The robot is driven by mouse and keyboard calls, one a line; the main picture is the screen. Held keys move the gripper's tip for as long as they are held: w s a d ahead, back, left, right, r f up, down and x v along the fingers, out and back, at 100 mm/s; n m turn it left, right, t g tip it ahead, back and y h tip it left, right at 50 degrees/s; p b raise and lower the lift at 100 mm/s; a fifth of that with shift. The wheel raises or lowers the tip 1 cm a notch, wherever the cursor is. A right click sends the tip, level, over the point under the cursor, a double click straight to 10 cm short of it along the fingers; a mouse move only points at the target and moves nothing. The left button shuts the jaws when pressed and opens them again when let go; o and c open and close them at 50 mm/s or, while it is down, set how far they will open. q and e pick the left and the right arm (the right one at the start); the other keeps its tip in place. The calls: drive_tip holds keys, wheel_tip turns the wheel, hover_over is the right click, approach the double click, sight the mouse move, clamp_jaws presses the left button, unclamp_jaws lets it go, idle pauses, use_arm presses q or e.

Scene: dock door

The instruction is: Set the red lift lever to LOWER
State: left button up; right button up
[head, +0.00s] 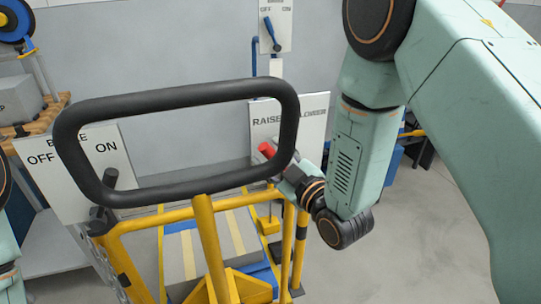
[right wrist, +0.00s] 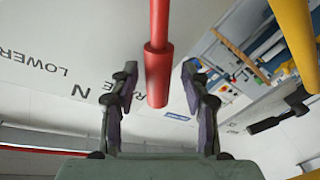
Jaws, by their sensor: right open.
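The red lift lever (head: 266,150) shows through the black hoop handle in the head view, its red grip below the word RAISE on a white sign (head: 316,108) lettered RAISE and LOWER. My right gripper (head: 279,165) is at the lever, partly hidden by the hoop. In the right wrist view the red lever (right wrist: 158,75) lies between the two spread fingers of my right gripper (right wrist: 160,82), with a gap on both sides. The white sign (right wrist: 35,85) is behind it, with LOWER and N readable. My left gripper is not in view.
The black hoop handle (head: 180,97) on a yellow frame (head: 208,240) stands close in front of the lever. A white OFF/ON sign (head: 70,170) with a dark lever is at left. A blue OFF/ON lever (head: 271,32) is on the back wall. Open floor (head: 425,240) lies at right.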

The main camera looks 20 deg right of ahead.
drive_tip(key=shift+w+d, duration=0.1)
drive_tip(key=shift+w, duration=0.15)
drive_tip(key=shift+c, duration=0.2)
drive_tip(key=c, duration=0.3)
clamp_jaws()
